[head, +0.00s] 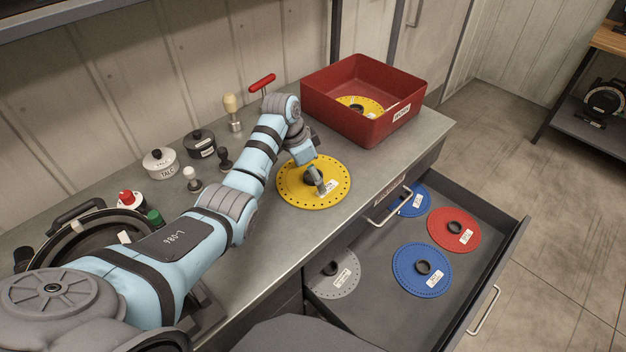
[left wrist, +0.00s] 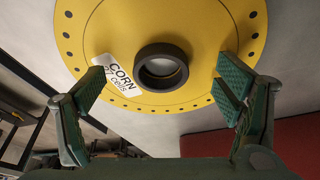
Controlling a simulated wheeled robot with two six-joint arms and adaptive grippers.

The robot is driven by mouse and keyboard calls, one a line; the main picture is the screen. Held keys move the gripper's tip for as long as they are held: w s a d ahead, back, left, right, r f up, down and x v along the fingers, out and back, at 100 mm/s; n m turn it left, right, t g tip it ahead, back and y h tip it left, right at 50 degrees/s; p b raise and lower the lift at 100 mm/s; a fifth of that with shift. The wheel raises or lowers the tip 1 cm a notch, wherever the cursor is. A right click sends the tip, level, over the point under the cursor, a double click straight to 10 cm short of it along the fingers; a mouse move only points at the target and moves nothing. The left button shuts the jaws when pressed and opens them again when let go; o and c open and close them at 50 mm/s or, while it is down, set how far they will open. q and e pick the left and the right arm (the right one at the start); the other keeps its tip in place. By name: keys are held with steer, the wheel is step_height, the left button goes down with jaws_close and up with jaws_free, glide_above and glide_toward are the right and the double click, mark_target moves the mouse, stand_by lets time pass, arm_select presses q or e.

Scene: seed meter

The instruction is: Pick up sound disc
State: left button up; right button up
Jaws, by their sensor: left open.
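A yellow disc (head: 298,197) with small holes around its rim lies flat on the metal bench. My left gripper (head: 318,186) is over it, pointing down, and hides part of its hub. In the left wrist view the yellow disc (left wrist: 205,38) shows a dark raised hub ring (left wrist: 162,68) and a white label reading CORN. The fingers of the left gripper (left wrist: 162,88) are open, one on each side of the hub, with gaps to it. Whether they touch the disc's face I cannot tell. My right gripper is not in view.
A red box (head: 335,115) with another yellow disc (head: 362,103) inside stands at the bench's far end. An open drawer (head: 380,300) below holds blue, red and grey discs. Pots (head: 160,163) and knobbed tools stand along the wall. A round dark pan-like unit (head: 90,240) is at left.

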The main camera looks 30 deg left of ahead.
arm_select(q)
steer(key=c, duration=1.3)
steer(key=shift+s+d, duration=0.1)
steer(key=shift+s, duration=0.1)
steer(key=c, duration=0.5)
steer(key=shift+r, duration=0.1)
